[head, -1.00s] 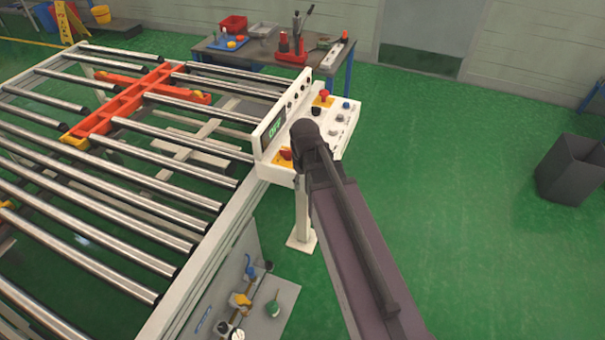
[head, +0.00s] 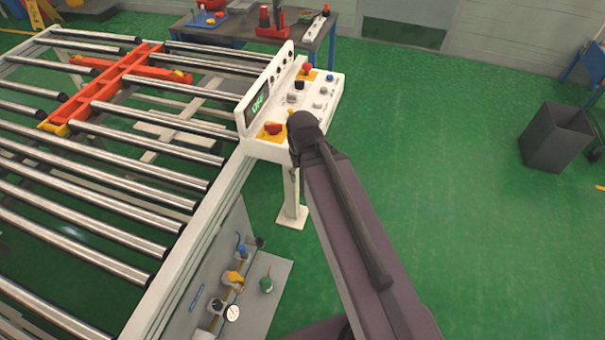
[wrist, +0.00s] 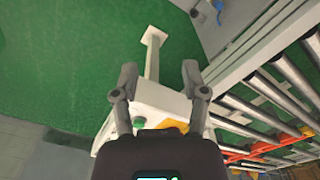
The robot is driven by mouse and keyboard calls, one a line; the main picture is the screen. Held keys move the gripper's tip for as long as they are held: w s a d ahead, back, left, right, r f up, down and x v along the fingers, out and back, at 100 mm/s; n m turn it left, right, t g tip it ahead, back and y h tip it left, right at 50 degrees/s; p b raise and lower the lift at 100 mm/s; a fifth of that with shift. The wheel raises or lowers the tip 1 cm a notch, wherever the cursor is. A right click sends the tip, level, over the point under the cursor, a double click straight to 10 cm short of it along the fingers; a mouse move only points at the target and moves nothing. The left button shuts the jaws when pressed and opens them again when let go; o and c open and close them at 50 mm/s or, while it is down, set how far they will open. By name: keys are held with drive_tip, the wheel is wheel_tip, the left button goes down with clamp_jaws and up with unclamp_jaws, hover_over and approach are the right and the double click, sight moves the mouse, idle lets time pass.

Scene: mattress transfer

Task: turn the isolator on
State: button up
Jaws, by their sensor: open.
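The isolator is a red rotary knob on a yellow plate (head: 272,131), at the near corner of the white control console (head: 318,112). In the head view, the dark end of my arm is just right of the knob and hides part of the console; the fingers are hidden there. In the wrist view, my gripper (wrist: 158,75) is open and empty, with its two fingers apart over the console edge. Part of a yellow plate (wrist: 175,126) shows behind the gripper body; the knob is hidden there. I cannot tell the knob's exact turn angle.
The console carries a green-lit display (head: 258,103), several buttons and a red mushroom button (head: 307,69). The roller conveyor (head: 110,185) lies to the left. A panel with valves and a gauge (head: 232,312) is below. Green floor to the right is free up to a dark bin (head: 556,137).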

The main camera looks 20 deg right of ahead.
idle(0.4)
wheel_tip(320, 180, up, 7)
drive_tip(key=n+p, duration=0.7)
drive_tip(key=n, duration=0.7)
hover_over(275, 125)
drive_tip(key=shift+f, duration=0.2)
wheel_tip(275, 125, down, 14)
drive_tip(key=b, duration=1.4)
drive_tip(key=shift+w+r, duration=0.1)
drive_tip(key=shift+r, duration=0.15)
